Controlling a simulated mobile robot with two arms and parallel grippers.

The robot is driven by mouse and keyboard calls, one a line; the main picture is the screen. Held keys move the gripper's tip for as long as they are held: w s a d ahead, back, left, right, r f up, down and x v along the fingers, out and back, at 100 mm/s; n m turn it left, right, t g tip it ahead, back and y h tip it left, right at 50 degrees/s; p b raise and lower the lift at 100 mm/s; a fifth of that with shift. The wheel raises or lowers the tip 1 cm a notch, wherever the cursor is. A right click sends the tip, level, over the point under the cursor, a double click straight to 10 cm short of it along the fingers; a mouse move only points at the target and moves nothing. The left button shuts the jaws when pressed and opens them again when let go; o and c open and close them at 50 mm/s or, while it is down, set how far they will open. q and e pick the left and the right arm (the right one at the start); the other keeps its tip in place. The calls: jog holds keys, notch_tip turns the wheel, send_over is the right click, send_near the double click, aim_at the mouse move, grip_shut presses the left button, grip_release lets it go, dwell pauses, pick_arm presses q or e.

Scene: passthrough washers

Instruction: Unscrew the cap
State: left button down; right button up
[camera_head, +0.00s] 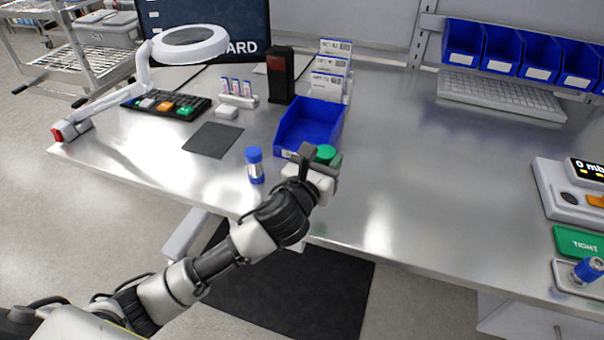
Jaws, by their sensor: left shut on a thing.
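My left gripper (320,160) is over the front middle of the metal table, shut on a green cap (326,152). The fingers and wrist hide most of what is below the cap, so I cannot tell what it sits on or whether it is turned. A small vial with a blue cap (254,154) stands upright on the table to the left of the gripper, apart from it. My right gripper is not in view.
An open blue bin (309,126) stands just behind the gripper. A dark mat (213,140), a magnifier lamp (190,44) and a black stand (281,76) are to the left and back. A device (570,192) and green sign (578,241) are at right. The table's middle right is clear.

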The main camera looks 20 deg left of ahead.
pick_arm(q)
jog(key=shift+w+a+f, duration=0.65)
jog(key=shift+a+f, duration=0.3)
jog(key=shift+f, duration=0.4)
jog(key=shift+w+a+f, duration=0.6)
jog(key=shift+a+f, duration=0.4)
jog(key=shift+f, duration=0.4)
jog(key=shift+w+a+f, duration=0.65)
jog(key=shift+a+f, duration=0.3)
jog(key=shift+f, duration=0.4)
jog(key=shift+f, duration=0.1)
jog(key=c, duration=0.6)
grip_release()
jog(key=shift+b, duration=0.3)
jog(key=shift+s+r, duration=0.1)
jog(key=shift+r, duration=0.1)
jog(key=s, duration=0.3)
jog(key=s+a+b, duration=0.1)
jog(key=s, duration=0.3)
jog(key=s+a, duration=0.1)
jog(key=s, duration=0.2)
jog(key=shift+s+f, duration=0.15)
jog(key=shift+s, duration=0.1)
jog(key=shift+s+a, duration=0.15)
jog(key=shift+s, duration=0.45)
